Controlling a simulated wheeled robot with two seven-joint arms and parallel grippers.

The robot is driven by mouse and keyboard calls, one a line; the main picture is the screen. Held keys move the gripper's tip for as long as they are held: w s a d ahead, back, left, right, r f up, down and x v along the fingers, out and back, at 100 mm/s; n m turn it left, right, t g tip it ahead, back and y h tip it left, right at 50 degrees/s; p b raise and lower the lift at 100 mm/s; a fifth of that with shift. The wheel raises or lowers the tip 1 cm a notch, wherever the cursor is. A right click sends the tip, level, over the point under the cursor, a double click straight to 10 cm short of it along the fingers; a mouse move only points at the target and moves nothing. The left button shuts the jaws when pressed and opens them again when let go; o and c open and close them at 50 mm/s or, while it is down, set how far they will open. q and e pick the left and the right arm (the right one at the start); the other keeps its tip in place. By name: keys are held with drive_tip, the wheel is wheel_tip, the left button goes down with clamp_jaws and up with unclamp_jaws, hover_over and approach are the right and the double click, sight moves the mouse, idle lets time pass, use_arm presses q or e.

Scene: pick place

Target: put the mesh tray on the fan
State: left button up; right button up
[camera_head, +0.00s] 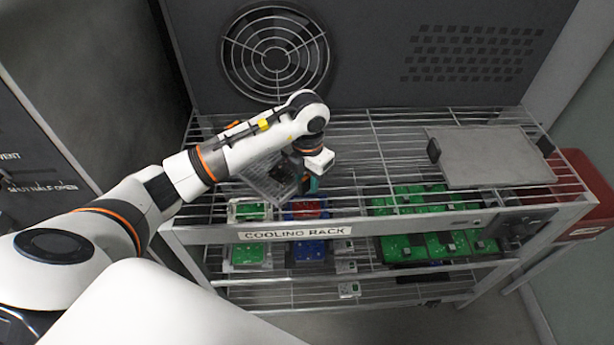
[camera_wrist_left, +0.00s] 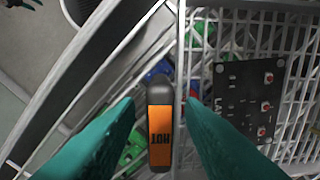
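The mesh tray (camera_head: 258,183) is on the left part of the rack's top shelf, partly covered by my left arm in the head view. In the left wrist view, the pale mesh (camera_wrist_left: 301,62) holds a dark board with red parts. A dark handle with an orange HOT label (camera_wrist_left: 160,137) lies between the teal fingers of my left gripper (camera_wrist_left: 160,103). The fingers are open, with a gap on each side of the handle. The left gripper also shows in the head view (camera_head: 311,184), small and partly hidden. The round fan grille (camera_head: 275,50) is on the dark back panel. My right gripper is out of view.
The wire cooling rack (camera_head: 375,130) holds green, red and blue boards on lower levels. A red box (camera_head: 583,195) is beyond the right end. The top shelf's middle has bare wire.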

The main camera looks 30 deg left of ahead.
use_arm(q)
drive_tip(key=shift+r, duration=0.25)
wheel_tip(320, 180, up, 7)
drive_tip(key=shift+f+b, duration=0.2)
drive_tip(key=shift+b, duration=0.75)
wheel_tip(320, 180, up, 5)
drive_tip(key=shift+r, duration=0.1)
